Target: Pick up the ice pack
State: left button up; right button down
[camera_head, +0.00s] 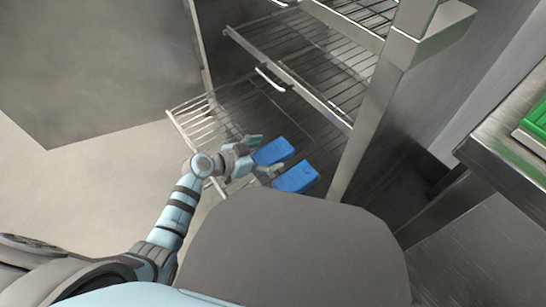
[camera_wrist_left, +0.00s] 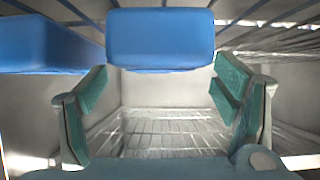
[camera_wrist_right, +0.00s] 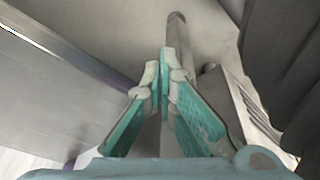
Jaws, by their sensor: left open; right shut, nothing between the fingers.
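Two blue ice packs lie side by side on a low wire shelf (camera_head: 205,122) in the head view. My left gripper (camera_head: 262,155) is open at the near end of the upper-left ice pack (camera_head: 275,150). The other ice pack (camera_head: 296,178) lies to its lower right, beside one finger. In the left wrist view, one ice pack (camera_wrist_left: 160,38) is centred ahead, lined up with the gap between the open fingers (camera_wrist_left: 161,85). The other pack (camera_wrist_left: 45,45) is at the left. I cannot tell whether the fingers touch the pack. My right gripper (camera_wrist_right: 163,70) is shut and empty.
A metal rack post (camera_head: 365,125) stands right of the packs, and more wire shelves (camera_head: 300,50) rise above them. A steel table (camera_head: 500,150) with a green item (camera_head: 538,125) is at the far right. Bare floor (camera_head: 90,185) lies to the left.

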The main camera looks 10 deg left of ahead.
aim_at(271, 153)
pick_arm(q)
jog(key=b+x, duration=0.1)
jog(key=x, duration=0.2)
jog(key=shift+f, duration=0.1)
jog(key=c, duration=1.5)
pick_arm(e)
jog(key=v, duration=0.4)
jog(key=shift+w+a, duration=0.15)
jog(key=shift+r, duration=0.1)
